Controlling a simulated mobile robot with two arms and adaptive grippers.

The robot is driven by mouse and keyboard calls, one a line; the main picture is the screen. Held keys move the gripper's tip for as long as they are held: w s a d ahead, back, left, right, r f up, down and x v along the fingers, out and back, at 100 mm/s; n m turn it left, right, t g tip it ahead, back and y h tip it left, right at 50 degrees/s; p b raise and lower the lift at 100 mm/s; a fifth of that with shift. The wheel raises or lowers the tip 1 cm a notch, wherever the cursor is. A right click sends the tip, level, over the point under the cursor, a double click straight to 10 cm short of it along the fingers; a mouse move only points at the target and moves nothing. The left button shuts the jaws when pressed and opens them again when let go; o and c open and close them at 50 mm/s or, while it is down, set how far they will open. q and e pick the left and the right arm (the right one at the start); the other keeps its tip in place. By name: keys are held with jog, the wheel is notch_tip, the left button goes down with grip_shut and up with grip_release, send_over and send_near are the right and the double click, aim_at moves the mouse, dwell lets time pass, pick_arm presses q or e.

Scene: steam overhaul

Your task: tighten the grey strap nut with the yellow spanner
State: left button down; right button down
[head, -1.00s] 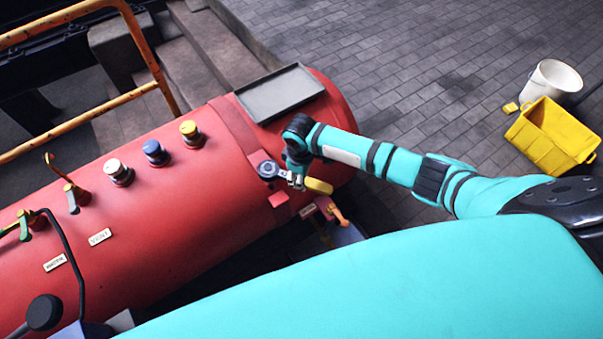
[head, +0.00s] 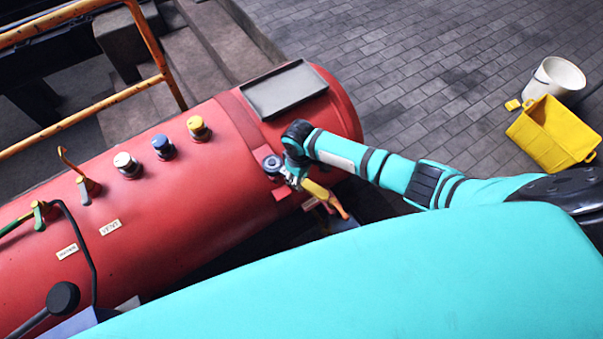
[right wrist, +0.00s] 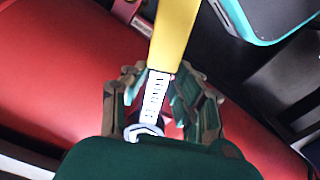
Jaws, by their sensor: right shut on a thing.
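The yellow spanner (head: 316,190) is held in my right gripper (head: 295,177) at the right part of the red boiler. In the right wrist view its yellow handle (right wrist: 174,38) runs up and away between the fingers of my right gripper (right wrist: 160,95), which are shut on its pale shank. The spanner's round head (head: 272,164) is beside the gripper, close to the boiler's strap (head: 240,118); the head also shows low in the right wrist view (right wrist: 146,131). I cannot make out the grey strap nut apart from this head. My left gripper is out of view.
A grey tray (head: 285,90) lies on the boiler (head: 160,245). Several coloured knobs and levers stand along its top, including a blue knob (head: 163,147). A yellow railing (head: 95,110) is behind. A yellow crate (head: 552,136) and white bucket (head: 556,78) stand on the paving.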

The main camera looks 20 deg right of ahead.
jog(key=shift+a+r, duration=0.1)
jog(key=shift+s+a+r+m+p, duration=0.15)
jog(key=shift+a+m+p, duration=0.2)
jog(key=shift+p, duration=0.3)
jog(key=shift+s+a+f+m, duration=0.1)
jog(key=shift+a+f+m, duration=0.1)
jog(key=shift+m, duration=0.25)
jog(key=shift+a+p, duration=0.1)
jog(key=shift+p, duration=0.2)
jog(key=shift+s+a+m+p, duration=0.3)
jog(key=shift+a+m+p, duration=0.3)
jog(key=shift+m+p, duration=0.1)
jog(key=shift+a, duration=0.1)
